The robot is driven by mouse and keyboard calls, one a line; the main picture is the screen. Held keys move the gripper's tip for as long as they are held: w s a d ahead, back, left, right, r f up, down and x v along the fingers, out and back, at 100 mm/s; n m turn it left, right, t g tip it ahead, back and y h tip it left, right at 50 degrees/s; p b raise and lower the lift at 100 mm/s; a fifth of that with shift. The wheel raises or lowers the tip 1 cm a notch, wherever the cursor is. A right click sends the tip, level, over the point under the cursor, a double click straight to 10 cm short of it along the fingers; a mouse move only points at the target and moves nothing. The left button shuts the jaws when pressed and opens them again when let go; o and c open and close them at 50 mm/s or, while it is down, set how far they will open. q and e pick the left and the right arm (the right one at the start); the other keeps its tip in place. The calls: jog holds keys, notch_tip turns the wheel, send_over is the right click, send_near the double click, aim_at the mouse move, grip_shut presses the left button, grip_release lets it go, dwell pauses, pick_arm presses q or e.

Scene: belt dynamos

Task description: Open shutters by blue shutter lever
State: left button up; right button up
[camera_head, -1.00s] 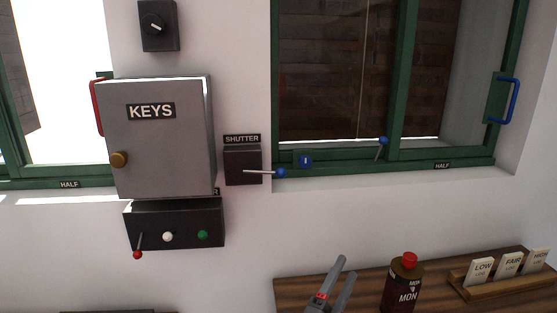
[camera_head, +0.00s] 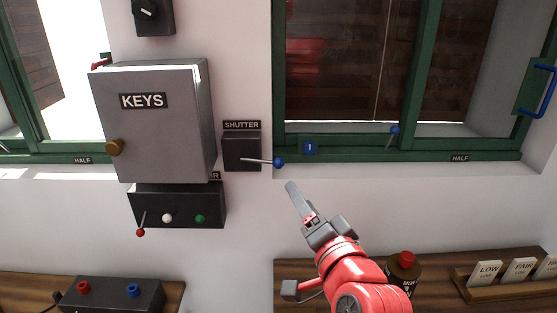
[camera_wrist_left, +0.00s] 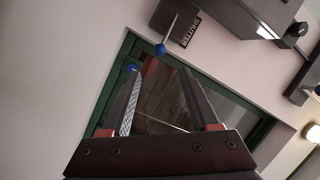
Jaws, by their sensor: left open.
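The shutter lever is a thin metal rod with a blue knob (camera_head: 279,162), pointing right from the dark box (camera_head: 240,150) labelled SHUTTER. Brown slatted shutters (camera_head: 345,65) stand behind the green-framed right window and look closed. My left gripper (camera_head: 297,198) is open and empty, just below and slightly right of the blue knob, apart from it. In the left wrist view the shutter lever's knob (camera_wrist_left: 160,49) shows beyond and between the two spread fingers. My right gripper is not in view.
A grey KEYS cabinet (camera_head: 150,125) hangs left of the shutter box, above a dark panel (camera_head: 150,207) with a red-knobbed lever. Another blue-knobbed lever (camera_head: 395,131) is on the window frame. A bottle (camera_head: 404,270) and card holder (camera_head: 500,287) stand on the lower right shelf.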

aim_at(280, 166)
pick_arm(q)
jog(key=p+x, duration=0.4)
jog(key=x, duration=1)
jog(key=shift+w, duration=0.45)
jog(key=shift+c, duration=0.2)
grip_shut()
dwell(0.3)
